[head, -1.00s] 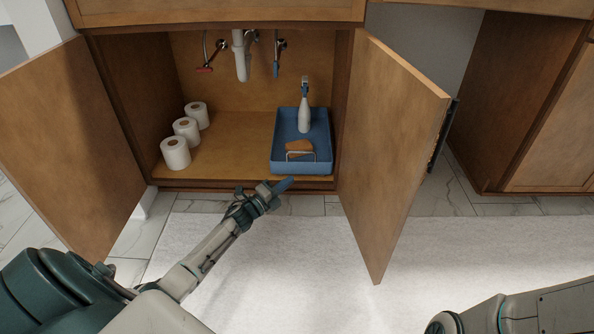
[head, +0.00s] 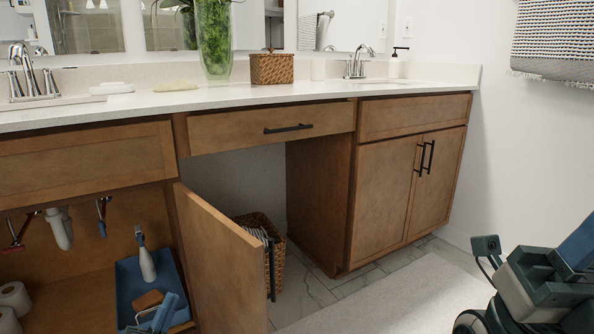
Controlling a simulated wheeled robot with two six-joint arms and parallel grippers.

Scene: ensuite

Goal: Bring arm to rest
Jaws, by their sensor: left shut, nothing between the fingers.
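The tray, in the open sink cabinet, holds a white spray bottle (head: 147,264) and an orange-brown sponge (head: 148,300). My right arm fills the lower right corner. I cannot make out its fingertips.
The open cabinet door (head: 222,262) stands out beside the tray. A wicker basket (head: 277,272) stands under the counter behind it. The right cabinet (head: 385,195) is shut. White rolls (head: 14,298) stand at the lower left. A pale rug (head: 400,300) lies on the floor.

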